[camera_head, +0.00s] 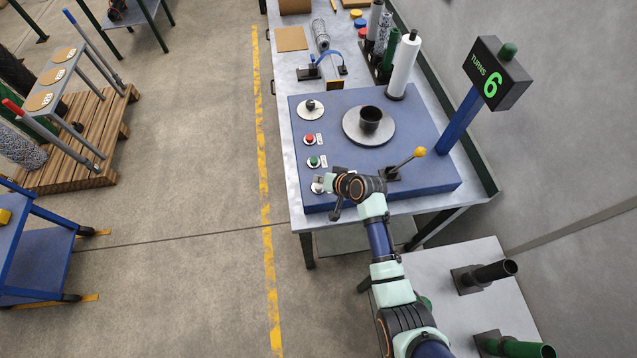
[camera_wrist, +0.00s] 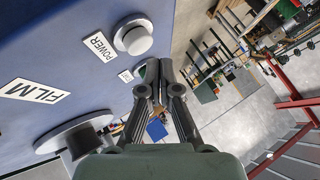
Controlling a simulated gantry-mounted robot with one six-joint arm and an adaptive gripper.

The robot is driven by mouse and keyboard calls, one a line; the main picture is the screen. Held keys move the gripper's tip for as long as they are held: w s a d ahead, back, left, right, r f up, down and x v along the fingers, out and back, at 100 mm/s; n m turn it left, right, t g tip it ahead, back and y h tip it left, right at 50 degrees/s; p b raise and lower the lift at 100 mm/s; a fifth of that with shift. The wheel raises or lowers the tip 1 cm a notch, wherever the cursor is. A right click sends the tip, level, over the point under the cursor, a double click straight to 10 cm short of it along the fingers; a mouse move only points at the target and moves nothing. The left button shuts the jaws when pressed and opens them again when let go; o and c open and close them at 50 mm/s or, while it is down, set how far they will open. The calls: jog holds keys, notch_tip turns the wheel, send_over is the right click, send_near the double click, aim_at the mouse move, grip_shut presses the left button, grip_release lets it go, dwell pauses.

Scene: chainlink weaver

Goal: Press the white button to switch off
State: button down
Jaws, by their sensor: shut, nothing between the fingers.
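The white button (camera_wrist: 133,37) stands on a light round base beside the POWER label (camera_wrist: 99,46) in the wrist view. My gripper (camera_wrist: 164,68) is shut and empty. In the wrist view its fingertips show below and right of the white button, with a visible gap. A green button (camera_wrist: 139,71) is partly hidden behind the fingers.
A red button (camera_head: 309,139) and the green button (camera_head: 314,162) lie farther back on the panel. A lever with a yellow knob (camera_head: 420,152) stands right of my wrist. A dark cup (camera_head: 370,119) sits on a grey disc. The TURNS display (camera_head: 490,78) shows a green 6.

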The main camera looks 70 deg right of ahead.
aim_at(320, 186)
notch_tip(320, 186, up, 6)
jog(key=p, duration=0.4)
jog(key=shift+f, duration=0.4)
jog(key=w+a+r+n+t+y+p, duration=0.1)
jog(key=w+a+r+n+p, duration=0.1)
jog(key=w+a+r+n, duration=0.55)
jog(key=w+a+r+t+p, duration=0.1)
jog(key=w+a+r+p, duration=0.25)
jog(key=a+r, duration=0.85)
jog(key=s+a+r+n+t+y+p, duration=0.1)
jog(key=s+a+r+n, duration=0.1)
jog(key=a+r, duration=0.6)
jog(key=s+a+r+n+t+y+p, duration=0.1)
jog(key=a+r+n, duration=0.3)
jog(key=a+r, duration=0.4)
jog(key=s+a, duration=0.1)
jog(key=a, duration=0.6)
jog(key=shift+r+y+p, duration=0.3)
jog(key=shift+r, duration=0.05)
